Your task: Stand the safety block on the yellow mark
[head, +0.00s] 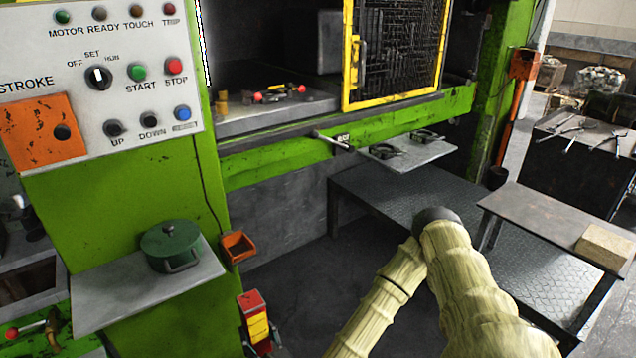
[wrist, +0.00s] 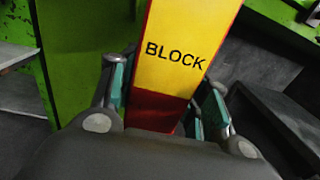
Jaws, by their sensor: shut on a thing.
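The safety block (head: 257,328) is a red and yellow bar, seen low in the head view beside the green press. In the wrist view the block (wrist: 185,45) shows a yellow face with the word BLOCK above a red band. My gripper (wrist: 165,102) is shut on it, with a teal-padded finger on each side of the red band. The block's lower end is hidden by the gripper body in the wrist view and cut off by the head view's bottom edge. I cannot make out the yellow mark in either view.
The press bed (head: 280,117) holds a few small parts. The yellow-framed mesh guard (head: 352,62) stands at its right. An orange bin (head: 238,246) and a shelf (head: 95,300) with a green pot (head: 171,247) are near the block. A low table (head: 400,195) stands right.

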